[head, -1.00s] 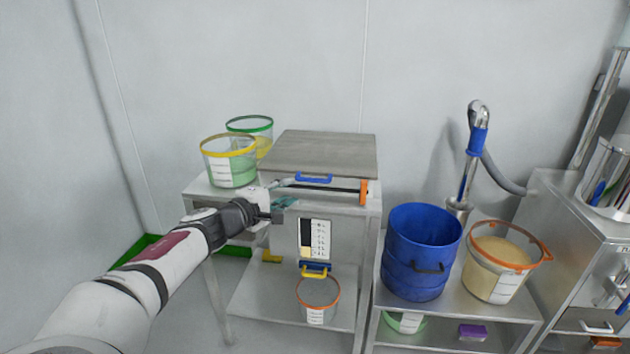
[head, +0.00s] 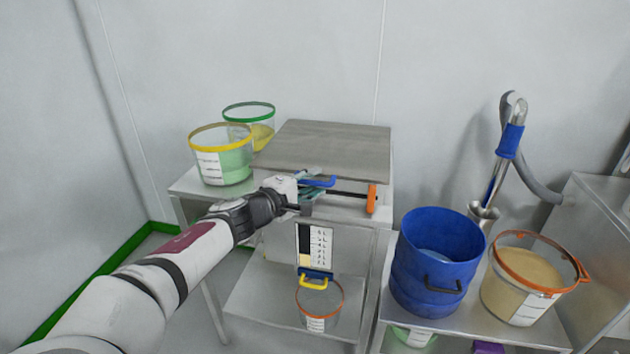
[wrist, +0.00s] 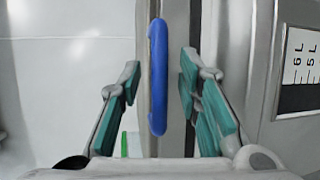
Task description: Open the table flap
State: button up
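The table flap (head: 325,138) is a flat grey panel lying level on top of the steel table (head: 186,184). A blue handle (head: 318,182) is on its front edge and shows upright in the middle of the wrist view (wrist: 157,80). My gripper (head: 303,190) is at the left part of the handle and hides some of it. In the wrist view its teal-padded fingers (wrist: 160,75) are spread, one on each side of the handle, with gaps visible. It holds nothing.
A dark rod with an orange end piece (head: 372,199) runs below the handle. A yellow-rimmed tub (head: 222,162) and a green-rimmed tub (head: 250,112) stand left of the flap. A blue drum (head: 437,262) and an orange-rimmed bucket (head: 528,278) stand right.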

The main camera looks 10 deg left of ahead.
grip_shut()
jog(key=shift+r, duration=0.15)
